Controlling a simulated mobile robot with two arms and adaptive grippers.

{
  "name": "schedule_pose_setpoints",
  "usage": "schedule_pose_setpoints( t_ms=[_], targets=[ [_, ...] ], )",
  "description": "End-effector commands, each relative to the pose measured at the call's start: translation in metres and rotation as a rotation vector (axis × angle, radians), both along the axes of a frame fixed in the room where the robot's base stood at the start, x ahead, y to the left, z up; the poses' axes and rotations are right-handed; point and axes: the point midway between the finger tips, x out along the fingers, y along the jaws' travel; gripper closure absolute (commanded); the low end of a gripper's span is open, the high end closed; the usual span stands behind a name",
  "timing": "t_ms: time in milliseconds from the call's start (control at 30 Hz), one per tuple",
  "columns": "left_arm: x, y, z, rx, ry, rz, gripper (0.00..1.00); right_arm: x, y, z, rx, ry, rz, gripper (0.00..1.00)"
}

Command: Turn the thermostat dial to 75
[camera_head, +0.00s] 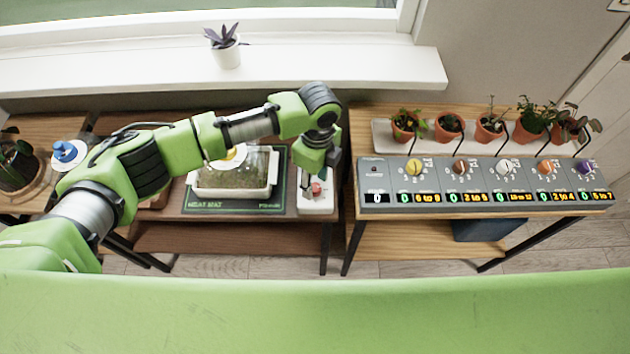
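A white box (318,206) with a reddish knob (316,189) stands at the right end of the middle table; it looks like the thermostat and its dial. The knob's setting is too small to read. My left gripper (324,172) points down at this box, close above or beside the knob. Its dark fingers partly cover the box's upper part, and I cannot tell whether they touch the knob or how far apart they are. A green mat (232,207) marked "HEAT MAT" lies left of the box with a clear tray (268,190) on it. My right gripper is not in view.
A grey panel (375,183) with several coloured dials and lit displays stands on the right table. Potted plants stand behind it on a white tray (383,139). A potted plant (228,54) is on the windowsill. A blue-topped item (66,152) is at left.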

Motion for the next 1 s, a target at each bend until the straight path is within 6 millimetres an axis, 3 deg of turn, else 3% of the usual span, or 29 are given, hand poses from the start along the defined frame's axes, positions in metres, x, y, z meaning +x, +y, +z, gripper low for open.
schedule_pose_setpoints(
  t_ms=[167,433,467,600,1000],
  targets=[
    [-0.0009,0.0001,-0.0125,0.0,0.0,-0.002,0.62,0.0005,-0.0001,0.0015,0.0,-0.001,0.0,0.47],
    [-0.0008,0.0003,-0.0142,0.0,0.0,-0.001,0.62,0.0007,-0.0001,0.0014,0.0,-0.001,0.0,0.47],
    [-0.0008,0.0003,-0.0141,0.0,0.0,-0.001,0.64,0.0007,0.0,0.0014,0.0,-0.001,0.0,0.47],
    [-0.0008,0.0003,-0.014,0.0,0.0,-0.001,1.0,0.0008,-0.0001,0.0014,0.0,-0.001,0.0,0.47],
    [-0.0007,0.0002,-0.0135,-0.001,0.0,-0.043,1.0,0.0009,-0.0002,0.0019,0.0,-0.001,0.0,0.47]
  ],
)
